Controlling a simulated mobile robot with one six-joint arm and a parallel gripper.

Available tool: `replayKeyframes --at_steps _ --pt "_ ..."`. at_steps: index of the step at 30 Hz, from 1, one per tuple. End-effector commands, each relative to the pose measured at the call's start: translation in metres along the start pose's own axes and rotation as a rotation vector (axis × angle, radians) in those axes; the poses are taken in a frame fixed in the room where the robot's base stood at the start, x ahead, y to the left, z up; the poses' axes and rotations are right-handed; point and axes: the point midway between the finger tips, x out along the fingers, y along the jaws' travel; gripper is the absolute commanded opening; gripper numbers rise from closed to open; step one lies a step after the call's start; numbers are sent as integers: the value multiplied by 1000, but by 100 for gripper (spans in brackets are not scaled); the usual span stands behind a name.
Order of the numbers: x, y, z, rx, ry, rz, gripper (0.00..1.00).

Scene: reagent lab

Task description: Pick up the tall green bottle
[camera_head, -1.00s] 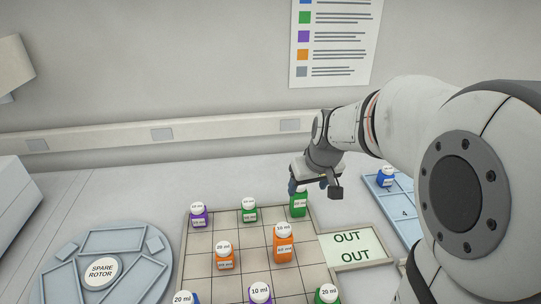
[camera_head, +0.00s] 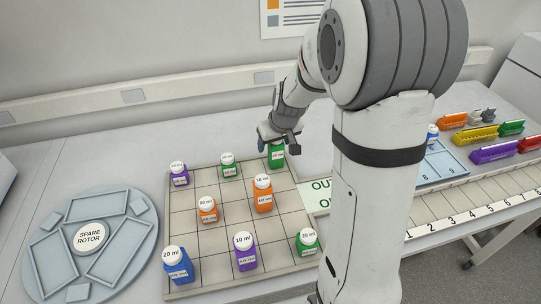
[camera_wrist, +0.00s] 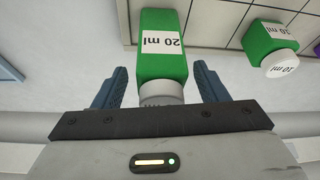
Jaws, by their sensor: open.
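The tall green bottle (camera_head: 277,157) stands upright in the back right corner of the gridded tray (camera_head: 225,240). In the wrist view the tall green bottle (camera_wrist: 162,60) carries a 20 ml label and a pale cap. My gripper (camera_head: 276,137) is at its top and hides part of it in the head view. In the wrist view my gripper (camera_wrist: 160,78) is open, with one blue finger on each side of the cap and upper body. Gaps show between the fingers and the bottle.
A shorter green bottle (camera_head: 229,169) stands left of it, and another green bottle (camera_head: 308,243) at the front right. Orange bottles (camera_head: 263,197), purple ones and a blue one share the tray. An OUT mat (camera_head: 318,195) lies right, partly behind my arm. A spare rotor (camera_head: 90,238) lies left.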

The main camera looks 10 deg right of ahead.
Motion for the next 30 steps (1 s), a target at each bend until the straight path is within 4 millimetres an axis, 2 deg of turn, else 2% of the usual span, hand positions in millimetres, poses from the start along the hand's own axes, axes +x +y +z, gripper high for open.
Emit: replayKeyframes --at_steps 5,23,30 --pt "0 0 0 0 0 0 66" --pt "0 1 0 1 0 1 17" --pt "-2 1 0 1 0 1 15"
